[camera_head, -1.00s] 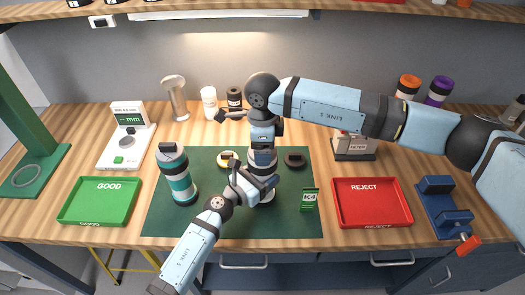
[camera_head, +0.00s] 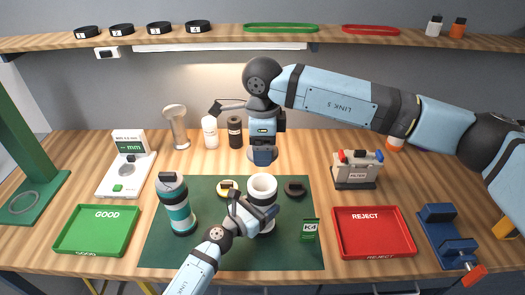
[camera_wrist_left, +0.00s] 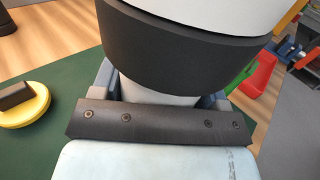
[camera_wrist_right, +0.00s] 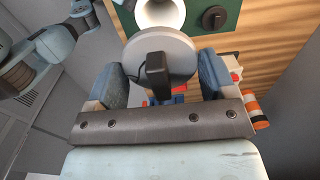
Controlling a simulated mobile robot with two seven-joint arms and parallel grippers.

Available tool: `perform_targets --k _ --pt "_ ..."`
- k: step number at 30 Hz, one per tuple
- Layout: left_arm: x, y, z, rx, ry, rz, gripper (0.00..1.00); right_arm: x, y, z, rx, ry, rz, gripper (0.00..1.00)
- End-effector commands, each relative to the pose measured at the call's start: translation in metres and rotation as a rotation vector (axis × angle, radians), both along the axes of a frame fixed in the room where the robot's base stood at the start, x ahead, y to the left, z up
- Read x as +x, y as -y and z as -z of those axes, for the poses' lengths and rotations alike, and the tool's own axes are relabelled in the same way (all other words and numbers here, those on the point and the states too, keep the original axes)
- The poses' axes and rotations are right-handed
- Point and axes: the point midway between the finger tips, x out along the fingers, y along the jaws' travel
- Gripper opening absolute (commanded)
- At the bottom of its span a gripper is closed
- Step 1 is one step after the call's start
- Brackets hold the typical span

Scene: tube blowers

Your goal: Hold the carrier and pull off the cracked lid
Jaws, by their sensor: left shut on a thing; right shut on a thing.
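The carrier (camera_head: 262,189), a white cylinder with a dark band, stands upright on the green mat with its top open. My left gripper (camera_head: 254,214) is shut around its lower body; the left wrist view shows the dark band (camera_wrist_left: 185,55) just above the fingers. My right gripper (camera_head: 264,156) points down above and behind the carrier, shut on the lid. The lid (camera_wrist_right: 160,55) is a grey disc with a black grip, held clear of the carrier's open white mouth (camera_wrist_right: 160,12). Any crack in the lid cannot be made out.
A teal-banded carrier (camera_head: 177,205) stands left on the mat (camera_head: 215,255). A yellow disc (camera_head: 228,188), a black disc (camera_head: 294,188) and a K4 card (camera_head: 310,229) are near. Green GOOD tray (camera_head: 98,230) is left, red REJECT tray (camera_head: 373,232) right.

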Motion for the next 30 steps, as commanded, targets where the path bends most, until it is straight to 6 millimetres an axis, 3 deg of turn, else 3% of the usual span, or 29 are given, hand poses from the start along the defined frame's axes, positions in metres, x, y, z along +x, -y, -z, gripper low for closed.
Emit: perform_targets --k 3,4,7,8,20,30 --pt "0.0 0.0 0.0 0.001 -0.001 0.0 0.37 0.0 0.0 0.0 0.0 0.0 0.0 0.49" --pt "0.0 0.0 0.0 0.001 -0.001 0.0 0.72 0.0 0.0 0.0 0.0 0.0 0.0 0.49" --pt "0.0 0.0 0.0 0.0 0.0 0.0 0.95 0.0 0.0 0.0 0.0 0.0 0.0 0.49" --pt "0.0 0.0 0.0 0.0 0.0 0.0 0.97 0.0 0.0 0.0 0.0 0.001 0.0 0.49" --pt "-0.008 -0.009 0.001 0.001 -0.001 -0.001 0.97 0.0 0.0 0.0 0.0 0.001 0.0 0.49" --pt "-0.058 -0.058 0.001 0.002 -0.002 -0.001 0.97 0.0 0.0 0.0 0.0 0.001 0.0 0.49"
